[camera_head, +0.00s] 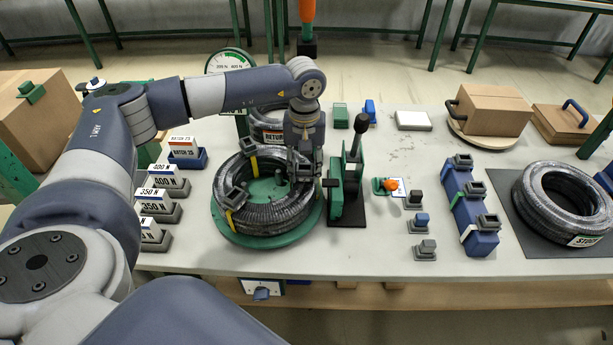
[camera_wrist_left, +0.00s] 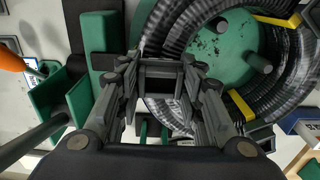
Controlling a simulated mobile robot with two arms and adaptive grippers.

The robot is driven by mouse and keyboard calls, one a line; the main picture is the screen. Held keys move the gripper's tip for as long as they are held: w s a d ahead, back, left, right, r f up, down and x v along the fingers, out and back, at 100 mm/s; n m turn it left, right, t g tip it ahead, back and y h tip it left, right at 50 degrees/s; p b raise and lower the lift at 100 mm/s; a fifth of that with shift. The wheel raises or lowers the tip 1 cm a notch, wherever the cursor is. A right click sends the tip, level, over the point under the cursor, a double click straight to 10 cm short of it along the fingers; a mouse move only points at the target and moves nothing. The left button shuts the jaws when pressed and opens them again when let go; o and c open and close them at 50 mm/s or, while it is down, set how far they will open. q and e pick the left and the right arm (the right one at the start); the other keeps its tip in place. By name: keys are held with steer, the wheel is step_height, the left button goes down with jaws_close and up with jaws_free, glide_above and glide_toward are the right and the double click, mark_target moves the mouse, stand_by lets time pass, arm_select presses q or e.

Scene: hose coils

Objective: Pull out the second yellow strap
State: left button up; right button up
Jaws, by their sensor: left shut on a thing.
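A black ribbed hose coil (camera_head: 275,212) lies on a round green turntable (camera_head: 234,234). Two yellow straps cross it, one at the back (camera_head: 254,164) and one at the front left (camera_head: 230,222); dark grey blocks sit beside them. In the left wrist view, the yellow straps (camera_wrist_left: 281,20) (camera_wrist_left: 240,105) lie to the right of my fingers. My left gripper (camera_head: 303,172) is over the coil's right side, shut on a dark grey block (camera_wrist_left: 160,82). The fingers partly hide the block, and I see no yellow between them. My right gripper is not in view.
A green and black lever press (camera_head: 346,190) stands close right of the coil. Label stands (camera_head: 160,202) line the left. Blue blocks (camera_head: 470,205), another tyre-like coil (camera_head: 565,200) and cardboard boxes (camera_head: 490,108) occupy the right. Free table lies at front centre.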

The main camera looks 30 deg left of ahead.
arm_select(q)
steer(key=shift+w+r, duration=0.1)
steer(key=shift+r, duration=0.35)
steer(key=shift+r+p, duration=0.5)
steer(key=shift+r, duration=0.05)
steer(key=shift+d+r+p, duration=0.1)
steer(key=shift+r+p, duration=0.5)
steer(key=shift+r, duration=0.45)
jaws_close()
steer(key=shift+r+p, duration=0.35)
steer(key=shift+r, duration=0.7)
steer(key=shift+p, duration=0.3)
step_height(320, 180, up, 6)
steer(key=p, duration=0.3)
steer(key=shift+r, duration=0.15)
